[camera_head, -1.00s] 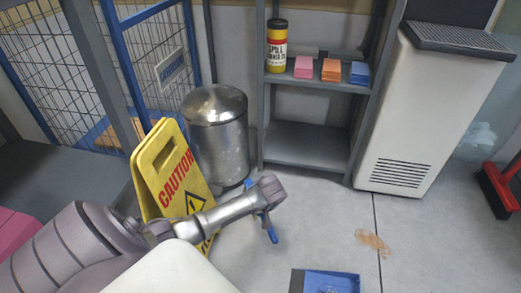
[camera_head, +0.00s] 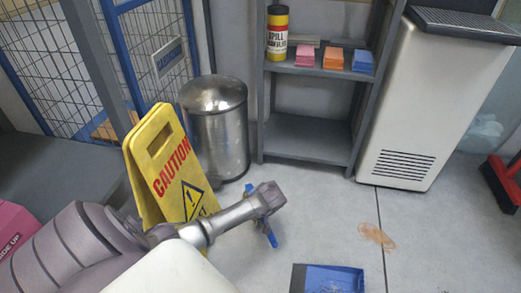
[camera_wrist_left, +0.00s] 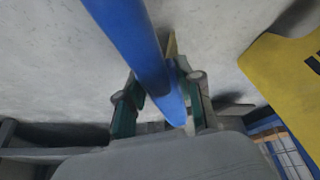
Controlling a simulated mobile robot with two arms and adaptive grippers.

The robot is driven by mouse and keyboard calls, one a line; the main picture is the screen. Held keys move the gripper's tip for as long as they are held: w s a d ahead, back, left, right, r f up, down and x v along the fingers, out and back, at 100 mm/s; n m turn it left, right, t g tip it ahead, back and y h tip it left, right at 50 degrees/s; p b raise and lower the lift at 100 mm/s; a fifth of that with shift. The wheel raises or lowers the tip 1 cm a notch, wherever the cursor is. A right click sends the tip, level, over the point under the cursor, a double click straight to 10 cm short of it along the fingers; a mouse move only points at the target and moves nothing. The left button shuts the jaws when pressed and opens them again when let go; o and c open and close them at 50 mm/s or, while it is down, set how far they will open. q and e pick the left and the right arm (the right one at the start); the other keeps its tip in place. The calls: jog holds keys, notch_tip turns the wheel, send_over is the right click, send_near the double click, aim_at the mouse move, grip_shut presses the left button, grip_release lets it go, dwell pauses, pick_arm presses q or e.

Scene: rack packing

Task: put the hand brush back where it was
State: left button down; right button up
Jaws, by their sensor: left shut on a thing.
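The hand brush (camera_head: 269,232) shows in the head view as a thin blue piece below the end of my left arm. My left gripper (camera_head: 266,208) is shut on it and holds it over the floor, right of the caution sign. In the left wrist view its blue handle (camera_wrist_left: 145,45) passes between the two fingers and runs up out of the picture. The bristles cannot be made out. My right gripper is in neither view. A blue dustpan (camera_head: 327,279) lies on the floor at the bottom edge.
A yellow caution sign (camera_head: 165,165) stands close beside my left arm, before a steel bin (camera_head: 216,125). A grey shelf (camera_head: 305,140) holds a spill canister (camera_head: 277,35) and coloured stacks; its lower board is bare. A brown stain (camera_head: 376,237) marks open floor, right.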

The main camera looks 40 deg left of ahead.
pick_arm(q)
jog(key=shift+f, duration=0.55)
dwell(0.4)
jog(key=c, duration=0.7)
grip_release()
jog(key=v, duration=1.2)
